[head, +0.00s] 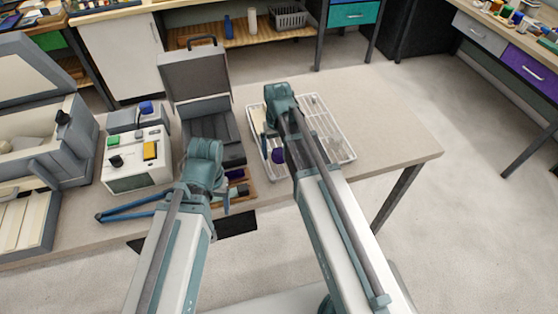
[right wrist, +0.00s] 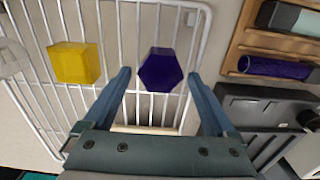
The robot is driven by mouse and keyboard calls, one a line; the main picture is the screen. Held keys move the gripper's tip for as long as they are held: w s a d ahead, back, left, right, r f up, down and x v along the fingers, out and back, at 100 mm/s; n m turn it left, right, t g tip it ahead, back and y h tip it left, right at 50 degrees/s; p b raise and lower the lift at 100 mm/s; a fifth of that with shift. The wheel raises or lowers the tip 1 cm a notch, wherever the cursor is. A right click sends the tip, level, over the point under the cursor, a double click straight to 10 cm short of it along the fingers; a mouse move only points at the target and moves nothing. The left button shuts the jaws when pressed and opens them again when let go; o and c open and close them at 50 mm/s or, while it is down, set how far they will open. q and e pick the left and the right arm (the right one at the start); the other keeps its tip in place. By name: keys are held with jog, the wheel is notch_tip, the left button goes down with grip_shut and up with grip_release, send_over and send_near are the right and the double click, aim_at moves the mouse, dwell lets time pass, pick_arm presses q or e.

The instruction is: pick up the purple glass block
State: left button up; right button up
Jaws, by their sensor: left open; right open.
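The purple glass block (right wrist: 160,70) is a dark, six-sided piece in the white wire basket (right wrist: 205,12). In the head view the purple block (head: 278,156) shows beside my right arm, partly covered by it. My right gripper (right wrist: 159,74) is open above the basket, with the block showing between its two fingers. I cannot tell whether the fingers reach down to its height. In the head view the right fingers are mostly hidden by my arm. My left gripper (head: 212,190) is open over the front of the table, its fingers largely hidden behind my wrist.
A yellow block (right wrist: 75,63) lies in the basket left of the purple one. A wooden tray (right wrist: 235,55) beside the basket holds a dark purple cylinder (right wrist: 275,68). An open grey case (head: 195,78) and a button box (head: 135,180) stand left. The table's right end (head: 395,135) is clear.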

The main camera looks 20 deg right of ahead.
aim_at(278, 149)
jog(key=shift+c, duration=0.4)
grip_shut()
jog(key=shift+r, duration=0.1)
jog(key=shift+r+p, duration=0.55)
jog(key=shift+p, duration=0.25)
notch_tip(278, 149, up, 3)
jog(key=p, duration=0.3)
jog(key=s+a, duration=0.3)
jog(key=a, duration=0.1)
jog(key=s+a, duration=0.7)
jog(key=a, duration=0.1)
jog(key=shift+s+a+r+p, duration=0.15)
jog(key=shift+r+p, duration=0.15)
